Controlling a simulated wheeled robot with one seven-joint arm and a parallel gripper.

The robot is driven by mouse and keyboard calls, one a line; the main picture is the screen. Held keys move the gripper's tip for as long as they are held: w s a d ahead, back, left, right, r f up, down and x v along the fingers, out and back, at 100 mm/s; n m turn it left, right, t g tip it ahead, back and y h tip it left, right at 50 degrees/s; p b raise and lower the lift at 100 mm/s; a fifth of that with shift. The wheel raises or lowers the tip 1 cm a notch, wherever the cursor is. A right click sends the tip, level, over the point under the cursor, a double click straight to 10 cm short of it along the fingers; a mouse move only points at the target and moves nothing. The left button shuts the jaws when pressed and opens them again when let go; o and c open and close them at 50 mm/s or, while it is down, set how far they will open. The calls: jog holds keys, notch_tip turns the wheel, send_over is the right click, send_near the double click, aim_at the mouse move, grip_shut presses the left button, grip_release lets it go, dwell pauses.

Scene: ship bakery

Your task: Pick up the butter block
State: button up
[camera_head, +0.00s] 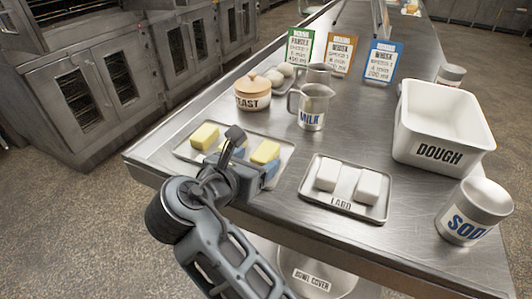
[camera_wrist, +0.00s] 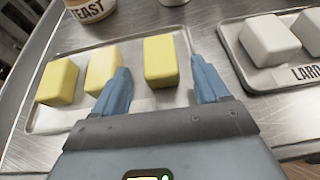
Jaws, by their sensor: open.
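Several views agree on three yellow butter blocks on a metal tray (camera_head: 190,155): a left one (camera_head: 204,136), a middle one partly hidden behind my arm in the head view (camera_wrist: 103,70), and a right one (camera_head: 265,151). In the wrist view the right block (camera_wrist: 160,61) shows ahead of the gap between my fingers, and the left block (camera_wrist: 57,82) is off to the left. My gripper (camera_wrist: 163,82) is open and empty, its blue fingers spread wider than the right block. The left finger overlaps the middle block in view; I cannot tell whether they touch.
The lard tray (camera_head: 345,204) with two white blocks stands just right. Behind are the yeast pot (camera_head: 253,96) and milk jug (camera_head: 312,109). A dough bin (camera_head: 438,151) and soda canister (camera_head: 474,212) stand on the right. Bare steel counter lies between the trays and jug.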

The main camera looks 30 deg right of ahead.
aim_at(261, 157)
jog(key=x, duration=0.3)
jog(key=shift+d+f, duration=0.1)
jog(key=shift+d, duration=0.05)
jog(key=c, duration=1.1)
notch_tip(261, 157, up, 5)
jog(key=shift+f, duration=0.2)
jog(key=s+d+r, duration=0.1)
jog(key=s+r, duration=0.1)
jog(key=s, duration=0.1)
jog(key=s+d+r, duration=0.2)
jog(key=s, duration=0.2)
jog(key=s+d+r+p, duration=0.1)
jog(key=s+d+r, duration=0.1)
jog(key=s, duration=0.1)
jog(key=shift+s+r, duration=0.2)
jog(key=shift+s, duration=0.1)
